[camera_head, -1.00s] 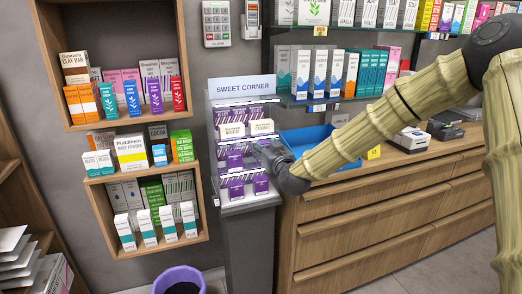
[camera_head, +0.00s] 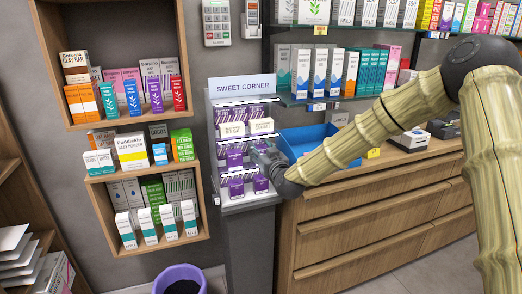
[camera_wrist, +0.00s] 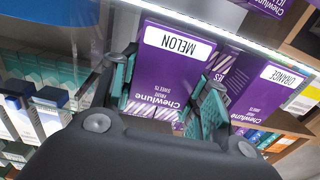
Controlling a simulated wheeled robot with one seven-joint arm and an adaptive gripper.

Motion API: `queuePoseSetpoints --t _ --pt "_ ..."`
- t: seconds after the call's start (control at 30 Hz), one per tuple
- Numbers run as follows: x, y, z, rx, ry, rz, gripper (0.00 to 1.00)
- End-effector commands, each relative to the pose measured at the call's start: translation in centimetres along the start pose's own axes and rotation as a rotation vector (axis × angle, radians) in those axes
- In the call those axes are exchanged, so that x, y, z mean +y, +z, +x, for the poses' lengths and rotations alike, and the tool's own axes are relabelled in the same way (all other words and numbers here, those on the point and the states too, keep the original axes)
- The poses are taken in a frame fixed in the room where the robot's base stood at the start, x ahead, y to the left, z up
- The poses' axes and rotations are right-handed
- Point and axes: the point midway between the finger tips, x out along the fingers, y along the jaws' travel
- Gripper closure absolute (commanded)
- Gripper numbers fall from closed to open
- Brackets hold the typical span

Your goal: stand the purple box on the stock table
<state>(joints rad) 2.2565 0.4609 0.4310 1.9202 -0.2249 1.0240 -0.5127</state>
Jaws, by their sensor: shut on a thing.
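In the wrist view a purple box (camera_wrist: 172,66) with a white MELON label sits between the green fingers of my gripper (camera_wrist: 168,98), which is shut on it. The lettering appears upside down. In the head view my gripper (camera_head: 258,154) is at the middle tiers of the SWEET CORNER stand (camera_head: 242,86); the held box is hard to make out there. Whether it touches the shelf is unclear. Other purple boxes stand on the lower tier (camera_head: 237,187). Nothing in view is clearly the stock table.
A purple ORANGE box (camera_wrist: 268,88) stands close to the held box. A blue tray (camera_head: 305,137) lies on the wooden counter (camera_head: 350,215) right of the stand. Wall shelves (camera_head: 160,255) with boxes are left, and a purple bin (camera_head: 180,275) is on the floor.

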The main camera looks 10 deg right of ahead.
Motion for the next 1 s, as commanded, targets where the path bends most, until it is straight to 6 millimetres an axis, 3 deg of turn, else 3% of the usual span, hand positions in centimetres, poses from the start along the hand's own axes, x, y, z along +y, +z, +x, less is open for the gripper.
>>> queuePoseSetpoints --t 0.07,0.1,0.2,0.67,1.0 --pt "0.0 0.3 0.0 0.0 0.0 0.0 0.78" --pt "0.0 0.2 0.0 0.0 0.0 0.0 0.48" --pt "0.0 0.2 0.0 0.0 0.0 0.0 0.33" --pt "0.1 0.3 -0.1 -0.001 0.002 0.003 0.33" --pt "-0.1 0.5 -6.1 -0.001 -0.001 0.0 0.33"
